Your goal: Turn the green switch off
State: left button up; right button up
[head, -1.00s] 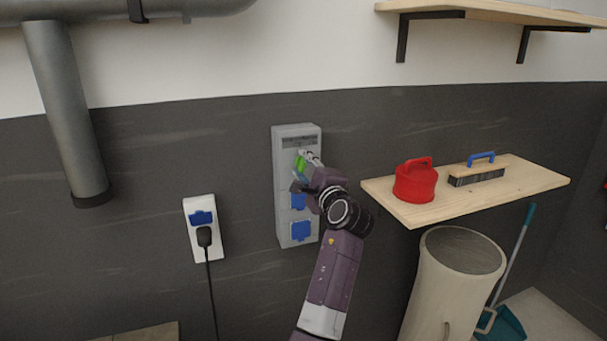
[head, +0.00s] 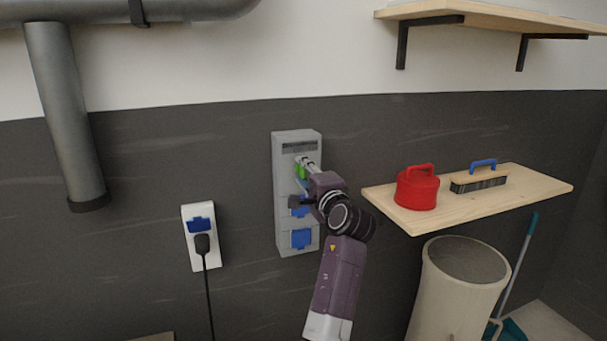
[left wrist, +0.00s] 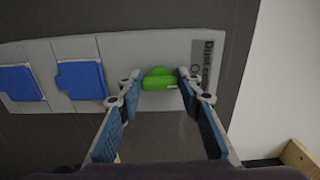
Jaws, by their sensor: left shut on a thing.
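The green switch (left wrist: 159,79) sits on the upper part of a grey wall panel (head: 297,137), below a dark printed label. In the left wrist view it lies between the two fingertips of my left gripper (left wrist: 161,78), which is shut on it. In the head view my left gripper (head: 304,168) reaches the panel from the lower right, and only a small bit of the green switch (head: 300,172) shows beside the fingers. The switch's exact position is hard to tell. My right gripper is not in view.
Blue socket covers (head: 301,239) are on the panel below the switch. A white socket with a black plug (head: 202,244) is to the left.

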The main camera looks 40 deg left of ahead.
pick_arm(q)
jog(key=shift+f, duration=0.15)
jog(key=o, duration=0.9)
jog(key=shift+c, duration=0.2)
jog(key=o, duration=0.3)
jog(key=shift+d, duration=0.1)
jog(key=v, duration=1.2)
